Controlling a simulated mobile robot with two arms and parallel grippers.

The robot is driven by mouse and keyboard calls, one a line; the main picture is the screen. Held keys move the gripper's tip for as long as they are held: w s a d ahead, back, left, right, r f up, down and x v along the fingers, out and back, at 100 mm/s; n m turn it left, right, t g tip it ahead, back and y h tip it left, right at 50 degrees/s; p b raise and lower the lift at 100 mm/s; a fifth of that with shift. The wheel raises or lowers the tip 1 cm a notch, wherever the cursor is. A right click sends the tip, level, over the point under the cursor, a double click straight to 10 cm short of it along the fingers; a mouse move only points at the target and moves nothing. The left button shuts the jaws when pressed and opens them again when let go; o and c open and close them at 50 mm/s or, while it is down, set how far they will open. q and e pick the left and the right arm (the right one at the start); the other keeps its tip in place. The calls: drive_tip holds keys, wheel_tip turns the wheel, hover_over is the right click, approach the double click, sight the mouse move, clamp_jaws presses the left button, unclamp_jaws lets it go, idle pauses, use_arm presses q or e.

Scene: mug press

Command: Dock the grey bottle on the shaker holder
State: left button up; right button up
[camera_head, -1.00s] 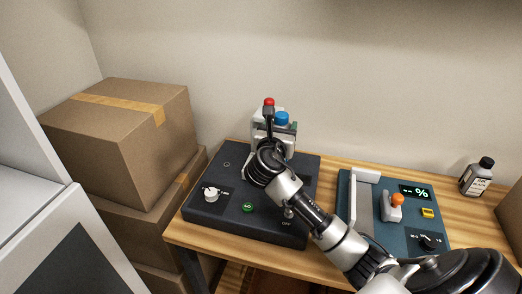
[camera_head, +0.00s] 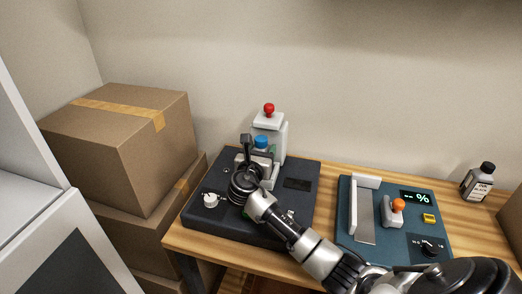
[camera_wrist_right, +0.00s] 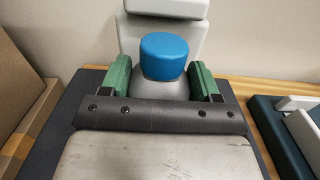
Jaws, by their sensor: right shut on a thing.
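The grey bottle (camera_wrist_right: 165,88) with a blue cap is upright between the green finger pads of my right gripper (camera_wrist_right: 163,82), which is shut on it. In the head view the blue cap (camera_head: 261,141) shows just above the right gripper (camera_head: 258,156); wrist and fingers hide most of the bottle body. A white upright with a red knob (camera_head: 269,108), seemingly the shaker holder (camera_head: 279,140), stands on the dark machine base directly behind the bottle. Its lower part is hidden, so I cannot tell whether the bottle touches it. My left gripper is out of view.
The dark base (camera_head: 230,222) carries a white dial (camera_head: 211,200). To the right is a blue-green device (camera_head: 385,240) with a white handle and orange knob. An ink bottle (camera_head: 478,182) stands far right. Stacked cardboard boxes (camera_head: 120,150) stand left of the wooden table.

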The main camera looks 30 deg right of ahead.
drive_tip(key=o, duration=1.3)
drive_tip(key=shift+f, duration=0.1)
drive_tip(key=v, duration=1.2)
